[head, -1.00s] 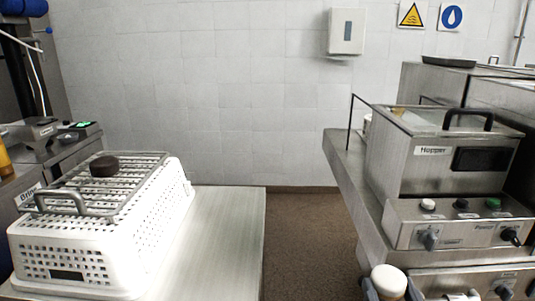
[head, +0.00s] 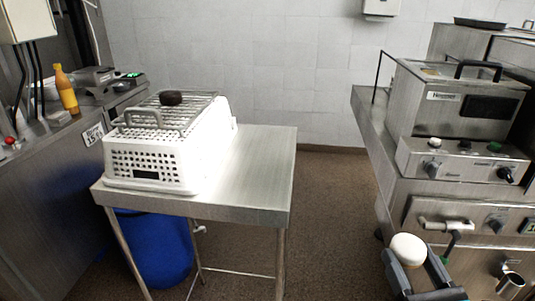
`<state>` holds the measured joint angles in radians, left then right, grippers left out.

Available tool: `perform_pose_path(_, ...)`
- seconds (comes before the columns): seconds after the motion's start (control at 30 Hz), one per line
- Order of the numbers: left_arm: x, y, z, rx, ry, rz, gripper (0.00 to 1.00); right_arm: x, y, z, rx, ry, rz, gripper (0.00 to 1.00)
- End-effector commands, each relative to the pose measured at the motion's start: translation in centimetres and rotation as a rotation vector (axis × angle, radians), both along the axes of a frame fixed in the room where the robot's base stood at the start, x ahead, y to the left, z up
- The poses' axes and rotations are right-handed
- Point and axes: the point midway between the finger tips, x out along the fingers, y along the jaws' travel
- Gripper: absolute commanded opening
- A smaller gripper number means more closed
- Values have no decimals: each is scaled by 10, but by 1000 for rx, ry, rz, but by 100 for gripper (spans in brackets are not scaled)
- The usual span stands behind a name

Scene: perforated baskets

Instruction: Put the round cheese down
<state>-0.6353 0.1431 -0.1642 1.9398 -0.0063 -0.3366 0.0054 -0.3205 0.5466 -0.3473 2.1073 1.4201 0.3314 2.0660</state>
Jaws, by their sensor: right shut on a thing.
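A white round cheese (head: 408,247) is held between the fingers of my right gripper (head: 411,260), low at the right of the head view. The gripper is shut on it, in front of the machine and above the floor. My left gripper is not in view. A white perforated basket (head: 165,170) stands upright on a steel table (head: 262,165) at the left, well apart from my right gripper. A wire rack with a handle (head: 190,108) covers its top. A dark round piece (head: 171,98) lies on that rack.
The table is bare to the right of the basket. A blue bin (head: 155,250) stands under it. A steel hopper machine (head: 455,110) with knobs stands at the right. An orange bottle (head: 66,90) stands on the left counter. Open floor (head: 335,200) lies between.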

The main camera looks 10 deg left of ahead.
Motion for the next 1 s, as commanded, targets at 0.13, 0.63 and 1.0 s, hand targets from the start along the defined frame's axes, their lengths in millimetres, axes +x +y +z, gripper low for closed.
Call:
perform_pose_path(0.13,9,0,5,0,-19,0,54,-1,12,-1,-3,-5,83,26)
perform_pose_path(0.63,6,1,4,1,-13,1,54,-10,88,0,1,6,318,26)
perform_pose_path(1.0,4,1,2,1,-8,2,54,-5,115,23,4,-5,300,26)
